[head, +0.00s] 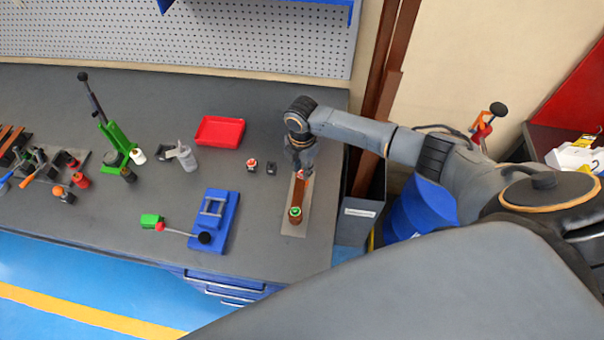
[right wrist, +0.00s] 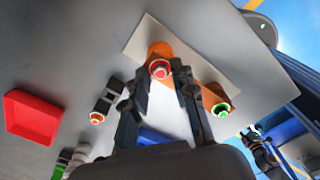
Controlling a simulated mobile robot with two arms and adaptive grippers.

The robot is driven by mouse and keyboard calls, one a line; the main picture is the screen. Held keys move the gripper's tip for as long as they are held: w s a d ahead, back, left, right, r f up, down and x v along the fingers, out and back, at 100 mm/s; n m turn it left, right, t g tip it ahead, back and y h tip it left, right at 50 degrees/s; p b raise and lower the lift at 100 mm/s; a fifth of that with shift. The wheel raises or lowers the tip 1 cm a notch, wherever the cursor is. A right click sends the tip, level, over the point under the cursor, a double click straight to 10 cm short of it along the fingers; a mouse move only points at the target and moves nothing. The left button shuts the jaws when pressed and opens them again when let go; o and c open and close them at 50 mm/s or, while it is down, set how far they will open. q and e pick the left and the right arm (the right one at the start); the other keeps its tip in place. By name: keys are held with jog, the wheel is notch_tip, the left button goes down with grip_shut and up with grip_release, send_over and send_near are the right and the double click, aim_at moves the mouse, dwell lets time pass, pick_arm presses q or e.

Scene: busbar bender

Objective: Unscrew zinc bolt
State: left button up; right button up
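My right gripper (head: 302,170) is over the far end of a narrow pale plate (head: 290,226) that carries a copper-brown bar. In the right wrist view its fingers (right wrist: 161,73) are spread, with a red-ringed bolt (right wrist: 159,69) on an orange-brown support seen between the fingertips. I cannot tell whether they touch it. A green-ringed bolt (head: 295,212) stands at the plate's near end; it also shows in the right wrist view (right wrist: 221,109), right of the fingers. The frames do not settle which bolt is zinc.
A red-topped small part (head: 252,163) and a dark block (head: 271,168) lie left of the plate. A red tray (head: 219,131), a blue fixture (head: 219,224) with a lever, and a green press (head: 117,142) stand further left. A grey bin (head: 358,213) stands right of the bench.

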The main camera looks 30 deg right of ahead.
jog(key=m, duration=0.5)
jog(key=shift+m, duration=0.6)
grip_shut()
